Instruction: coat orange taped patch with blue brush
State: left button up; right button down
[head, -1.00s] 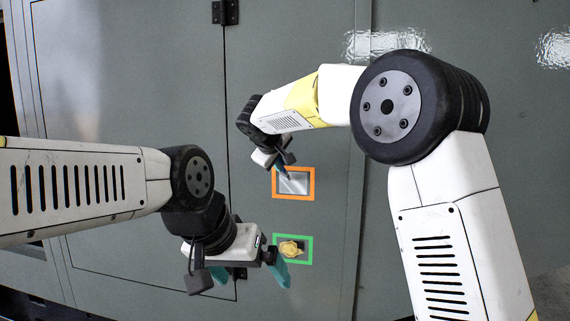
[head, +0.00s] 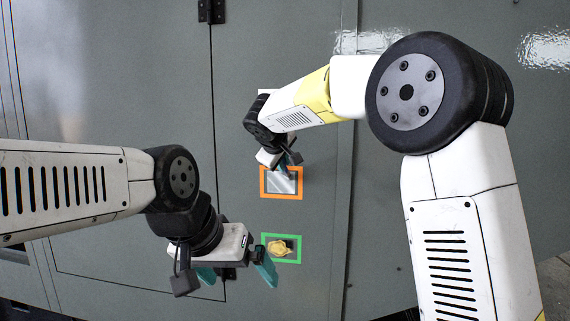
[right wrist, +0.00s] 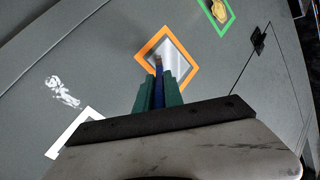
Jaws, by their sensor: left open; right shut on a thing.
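The orange taped patch (head: 281,197) is a square orange border around bare, shiny metal on the upright grey panel. It also shows in the right wrist view (right wrist: 184,62), partly behind the brush. My right gripper (head: 289,164) is at the patch's upper edge in the head view. In the right wrist view its green fingers are shut on the blue brush (right wrist: 158,72), whose tip overlaps the patch's lower left part. I cannot tell whether the tip touches the metal. My left gripper (head: 236,273) is open and empty, in front of the panel at lower left.
A green taped square (head: 281,261) with a yellowish blob (head: 280,247) inside lies below the orange patch, close to my left gripper's right finger. The right wrist view shows a white taped corner (right wrist: 76,133) and a white smear (right wrist: 62,91). Black hinges (head: 211,10) stand out from the panel.

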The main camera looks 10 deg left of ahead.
jog(key=a, duration=0.7)
jog(key=shift+w+a, duration=0.15)
jog(key=shift+a, duration=0.2)
dwell(2.1)
jog(key=s, duration=0.6)
dwell(0.4)
jog(key=shift+s+a, duration=0.1)
jog(key=shift+s, duration=1.4)
